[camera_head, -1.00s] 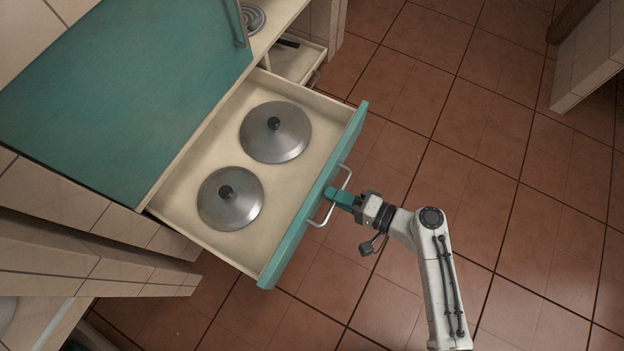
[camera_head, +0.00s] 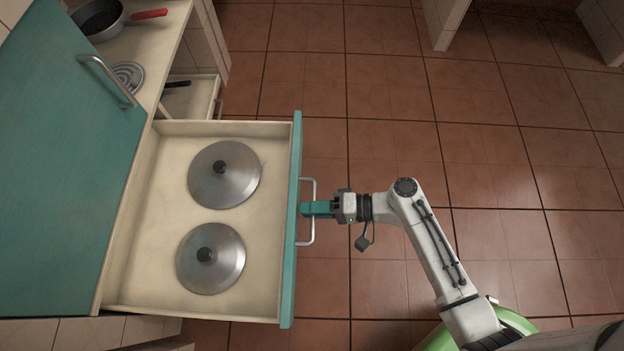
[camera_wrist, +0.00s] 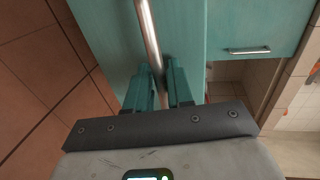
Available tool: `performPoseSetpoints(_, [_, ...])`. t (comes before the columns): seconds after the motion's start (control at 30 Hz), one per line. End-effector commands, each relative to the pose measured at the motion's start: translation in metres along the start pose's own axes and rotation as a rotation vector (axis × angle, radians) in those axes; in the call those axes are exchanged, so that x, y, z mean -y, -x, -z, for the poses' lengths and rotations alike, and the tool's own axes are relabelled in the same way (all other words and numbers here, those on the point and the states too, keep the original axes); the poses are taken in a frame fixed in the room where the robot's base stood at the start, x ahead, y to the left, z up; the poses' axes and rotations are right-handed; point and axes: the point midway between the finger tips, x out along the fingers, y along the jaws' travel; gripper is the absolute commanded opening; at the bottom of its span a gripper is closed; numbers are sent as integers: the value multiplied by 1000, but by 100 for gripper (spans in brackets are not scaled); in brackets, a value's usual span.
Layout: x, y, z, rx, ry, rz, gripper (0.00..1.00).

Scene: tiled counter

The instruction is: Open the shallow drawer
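The teal-fronted shallow drawer (camera_head: 262,297) stands pulled out in the head view, with two grey metal pot lids (camera_head: 229,177) (camera_head: 213,266) lying inside. Its metal bar handle (camera_head: 312,187) is on the front panel; a metal bar handle (camera_wrist: 149,35) also shows in the wrist view. My gripper (camera_head: 304,209) is at the middle of the handle, its teal fingers around the bar. In the wrist view my gripper (camera_wrist: 160,80) has the bar between its two fingers, with little gap. The exact contact at the fingertips is partly hidden.
A teal panel with a handle (camera_head: 108,80) lies left of the drawer. A pan with a red handle (camera_head: 105,18) and a coil burner (camera_head: 127,76) are on the counter. A smaller open drawer (camera_head: 197,97) is behind.

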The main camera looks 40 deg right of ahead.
Motion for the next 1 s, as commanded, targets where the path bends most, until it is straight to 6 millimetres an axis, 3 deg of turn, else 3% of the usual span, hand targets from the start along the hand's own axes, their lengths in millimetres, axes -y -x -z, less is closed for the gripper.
performPoseSetpoints(0.1, [0,0,0,0,0,1,33])
performPoseSetpoints(0.47, [2,8,1,-3,0,1,33])
performPoseSetpoints(1.0, [1,98,1,-2,0,0,33])
